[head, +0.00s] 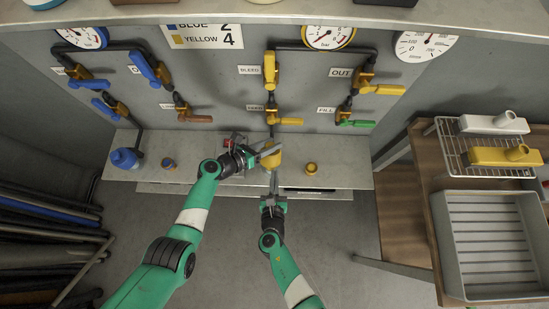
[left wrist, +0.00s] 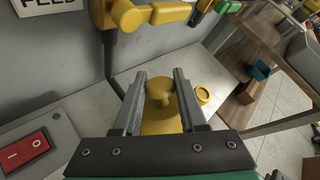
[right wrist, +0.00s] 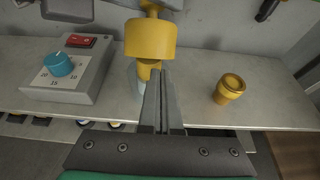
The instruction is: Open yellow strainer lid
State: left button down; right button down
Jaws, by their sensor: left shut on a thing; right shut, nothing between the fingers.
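The yellow strainer (head: 271,160) is at the front of the bench, below the FEED valve. In the left wrist view its rounded top (left wrist: 158,98) is between the fingers of my left gripper (left wrist: 162,82), which is shut on it. My left gripper (head: 265,149) comes in from the left in the head view. The right wrist view shows the wide yellow upper part (right wrist: 150,40) above a narrower yellow part. My right gripper (head: 274,180) is shut and empty, just in front of and below the strainer; whether it touches is unclear.
A small yellow cup (right wrist: 230,88) stands right of the strainer on the bench (right wrist: 280,85). A grey box with a blue dial (right wrist: 62,66) is at the left. Pipes and valve handles (head: 270,70) are above. A side table holds a rack and grey tray (head: 445,235).

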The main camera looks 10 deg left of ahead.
jog(key=shift+w+r, duration=0.15)
jog(key=shift+r, duration=0.05)
pick_arm(q)
jog(key=shift+s+f, duration=0.1)
pick_arm(e)
jog(key=shift+w+a+r, duration=0.15)
jog(key=shift+w+r, duration=0.3)
jog(key=shift+r, duration=0.4)
pick_arm(q)
jog(key=c, duration=0.5)
grip_release()
jog(key=shift+a, duration=0.1)
